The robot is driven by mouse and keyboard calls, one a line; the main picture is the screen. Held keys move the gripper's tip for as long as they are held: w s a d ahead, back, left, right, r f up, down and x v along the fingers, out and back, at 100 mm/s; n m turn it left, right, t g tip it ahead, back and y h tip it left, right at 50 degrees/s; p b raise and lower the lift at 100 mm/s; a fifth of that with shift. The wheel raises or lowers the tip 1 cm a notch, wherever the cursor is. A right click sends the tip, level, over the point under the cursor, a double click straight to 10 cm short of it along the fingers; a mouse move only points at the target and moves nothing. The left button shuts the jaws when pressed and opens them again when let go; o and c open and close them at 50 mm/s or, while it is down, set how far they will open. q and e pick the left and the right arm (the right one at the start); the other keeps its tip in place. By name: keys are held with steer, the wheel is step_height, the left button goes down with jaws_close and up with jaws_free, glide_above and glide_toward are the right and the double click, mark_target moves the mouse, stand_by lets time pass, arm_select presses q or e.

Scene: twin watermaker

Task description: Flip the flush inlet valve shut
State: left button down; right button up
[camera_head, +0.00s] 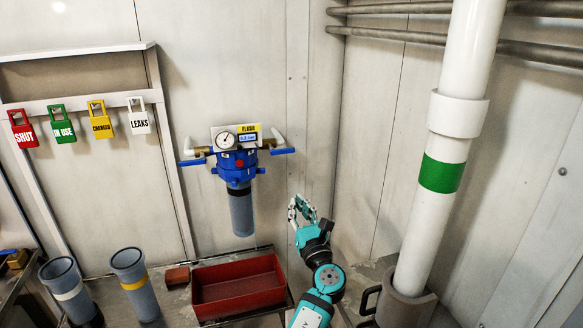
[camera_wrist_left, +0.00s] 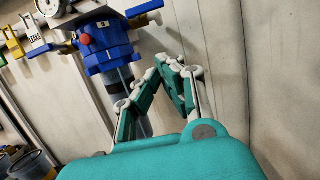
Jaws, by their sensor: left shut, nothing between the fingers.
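The flush filter unit (camera_head: 236,160) hangs on the back wall, with a blue head, a grey bowl, a gauge and a yellow FLUSH label. A blue lever handle (camera_head: 191,162) sticks out at its left and another blue lever handle (camera_head: 283,151) at its right. Both lie about level; I cannot read which is the inlet. My left gripper (camera_head: 301,208) is shut and empty, below and right of the unit, apart from it. In the left wrist view, the gripper (camera_wrist_left: 172,68) is in front of the wall, with the right lever (camera_wrist_left: 146,8) above it. My right gripper is not in view.
A red tray (camera_head: 240,312) lies below the unit. Two grey cups (camera_head: 135,285) stand left of it. Coloured padlocks (camera_head: 62,125) hang at the left. A thick white pipe (camera_head: 432,215) with a green band rises at the right. Open space lies between unit and pipe.

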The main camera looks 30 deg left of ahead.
mark_target(282, 150)
arm_select(q)
steer(key=w+a+r+p, duration=0.3)
steer(key=w+a+r, duration=0.3)
steer(key=a, duration=0.1)
steer(key=shift+w+a+p, duration=0.2)
steer(key=shift+w+p, duration=0.1)
steer(key=shift+p, duration=0.05)
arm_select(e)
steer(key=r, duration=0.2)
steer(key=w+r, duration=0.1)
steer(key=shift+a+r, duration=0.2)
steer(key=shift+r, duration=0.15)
arm_select(q)
steer(key=shift+r, duration=0.1)
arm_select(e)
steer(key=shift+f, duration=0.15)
arm_select(q)
steer(key=shift+w+d+r+n+b, duration=0.1)
steer(key=shift+n+b, duration=0.3)
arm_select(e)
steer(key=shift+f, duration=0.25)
